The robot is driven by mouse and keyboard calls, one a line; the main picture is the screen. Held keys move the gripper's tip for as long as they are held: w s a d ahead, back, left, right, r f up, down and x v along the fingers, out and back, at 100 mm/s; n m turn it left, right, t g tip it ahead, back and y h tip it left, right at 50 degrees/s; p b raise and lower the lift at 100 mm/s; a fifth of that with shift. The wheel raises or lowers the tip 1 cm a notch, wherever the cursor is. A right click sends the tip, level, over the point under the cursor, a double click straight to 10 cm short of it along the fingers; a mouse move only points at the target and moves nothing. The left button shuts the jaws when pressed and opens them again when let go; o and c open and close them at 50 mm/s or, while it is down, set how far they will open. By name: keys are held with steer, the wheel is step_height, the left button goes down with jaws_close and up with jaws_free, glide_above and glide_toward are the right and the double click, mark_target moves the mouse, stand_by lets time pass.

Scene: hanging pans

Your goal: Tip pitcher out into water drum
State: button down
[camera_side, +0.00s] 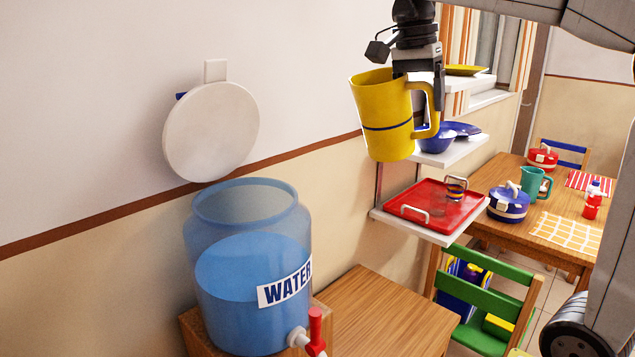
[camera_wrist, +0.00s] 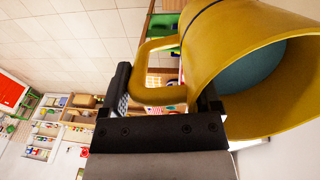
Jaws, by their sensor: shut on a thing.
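The yellow pitcher (camera_side: 383,118) with a dark blue band hangs in the air, slightly tilted, above and to the right of the water drum. My gripper (camera_side: 416,84) is shut on its handle side. In the wrist view the pitcher (camera_wrist: 230,50) fills the upper right, its open mouth showing a blue-grey surface inside. My gripper (camera_wrist: 165,105) has its fingers about the handle (camera_wrist: 152,70) there. The blue translucent water drum (camera_side: 250,225) stands at lower left in the side view, open at the top, partly filled, with a WATER label and a red tap.
A white round pan or lid (camera_side: 211,132) hangs on the wall above the drum. A wooden table (camera_side: 375,310) adjoins the drum's right. Wall shelves hold a red tray (camera_side: 433,207) and blue bowls (camera_side: 440,137) behind the pitcher. The air between pitcher and drum is clear.

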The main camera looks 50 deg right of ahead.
steer(key=w+a+n+h, duration=0.2)
steer(key=w+a+n, duration=0.2)
steer(key=w+a, duration=0.55)
steer(key=shift+t+h, duration=0.4)
steer(key=shift+w+d+f, duration=0.1)
steer(key=shift+w+f, duration=0.3)
steer(key=shift+f, duration=0.45)
steer(key=shift+w+d+f, duration=0.1)
steer(key=shift+w+f, duration=0.25)
steer(key=shift+f, duration=0.5)
steer(key=shift+w+d+f, duration=0.1)
steer(key=shift+w+f, duration=0.3)
steer(key=shift+f, duration=0.45)
steer(key=shift+a+f+h, duration=0.1)
steer(key=shift+f+h, duration=0.2)
steer(key=shift+h, duration=0.2)
steer(key=shift+a+f+h, duration=0.1)
steer(key=shift+a+h, duration=0.45)
steer(key=shift+h, duration=1)
steer(key=shift+a+f+h, duration=0.1)
steer(key=shift+a+h, duration=0.5)
steer(key=shift+h, duration=0.9)
steer(key=shift+a+h, duration=0.55)
steer(key=shift+h, duration=1)
steer(key=shift+a+h, duration=0.2)
steer(key=shift+h, duration=0.1)
steer(key=shift+d, duration=0.1)
